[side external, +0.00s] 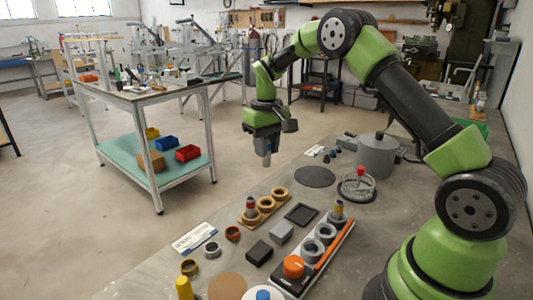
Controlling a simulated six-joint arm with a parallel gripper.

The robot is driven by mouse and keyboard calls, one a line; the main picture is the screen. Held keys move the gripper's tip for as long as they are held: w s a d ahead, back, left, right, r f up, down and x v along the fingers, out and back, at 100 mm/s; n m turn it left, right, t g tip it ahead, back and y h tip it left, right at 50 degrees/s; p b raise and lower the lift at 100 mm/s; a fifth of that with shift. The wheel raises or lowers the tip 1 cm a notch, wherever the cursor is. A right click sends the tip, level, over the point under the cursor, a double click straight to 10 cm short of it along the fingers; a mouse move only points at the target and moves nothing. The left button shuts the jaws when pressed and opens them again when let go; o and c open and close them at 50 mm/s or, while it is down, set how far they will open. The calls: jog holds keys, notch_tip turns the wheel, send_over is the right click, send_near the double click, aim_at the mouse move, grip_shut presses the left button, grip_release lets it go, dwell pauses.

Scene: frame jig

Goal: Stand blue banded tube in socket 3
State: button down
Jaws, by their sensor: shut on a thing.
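My gripper (265,151) is shut and hangs in the air left of the grey pot, above the floor side of the bench edge. A small grey-blue piece shows at its fingertips, consistent with the blue banded tube; its bands are too small to make out. The grey socket rack (318,262) stands on the bench, well below and right of my gripper. Its ring sockets run in a row: the far one holds a tube with a yellow and red top (338,209), and the two nearer ring sockets (325,232) look empty. Socket numbers cannot be read.
A wooden ring holder (266,205) with a red-topped tube (250,204) stands left of the rack. An orange knob (293,266), dark block (259,252), grey pot (377,154) and wire-ringed dish (357,185) with a red knob are nearby. Loose rings lie front left.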

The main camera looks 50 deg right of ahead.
jog(key=shift+r, duration=0.1)
dwell(0.3)
jog(key=s+a+f+n, duration=0.2)
jog(key=s+a+n, duration=0.15)
jog(key=s, duration=0.55)
jog(key=s+a+f+n, duration=0.2)
jog(key=s+a+n, duration=0.15)
jog(key=s, duration=0.45)
jog(key=shift+m, duration=0.5)
jog(key=shift+s+f, duration=0.15)
jog(key=shift+f, duration=1.15)
jog(key=shift+s+f, duration=0.1)
jog(key=shift+f, duration=1.15)
jog(key=shift+f, duration=1.55)
jog(key=c, duration=0.8)
grip_release()
jog(key=shift+o, duration=0.2)
